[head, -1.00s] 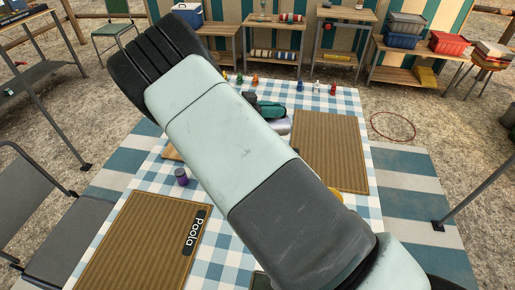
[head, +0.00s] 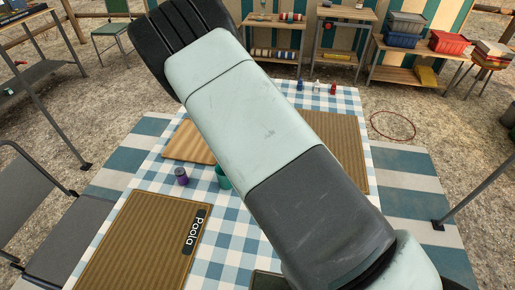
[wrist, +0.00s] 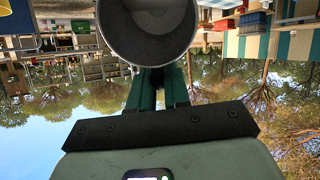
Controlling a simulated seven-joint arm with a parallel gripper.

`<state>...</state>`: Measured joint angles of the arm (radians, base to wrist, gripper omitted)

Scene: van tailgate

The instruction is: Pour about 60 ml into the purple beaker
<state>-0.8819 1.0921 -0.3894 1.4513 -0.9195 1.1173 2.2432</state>
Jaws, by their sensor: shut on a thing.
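The purple beaker (head: 181,176) stands upright on the checked cloth in the head view, left of my arm. A teal cup-like thing (head: 222,177) is just right of it, partly hidden behind my arm. In the wrist view my gripper (wrist: 160,78) is shut on a grey round metal vessel (wrist: 148,48). Its round rim faces the camera, and I cannot tell what is inside. In the head view my arm hides the gripper and the vessel. The wrist view is upside down, with sky at the bottom.
A ribbed mat labelled "paola" (head: 140,245) lies at front left and another ribbed mat (head: 345,150) at right. A wooden board (head: 188,144) lies behind the beaker. Small coloured pieces (head: 316,87) stand at the table's back edge. Bare checked cloth (head: 228,225) shows at front middle.

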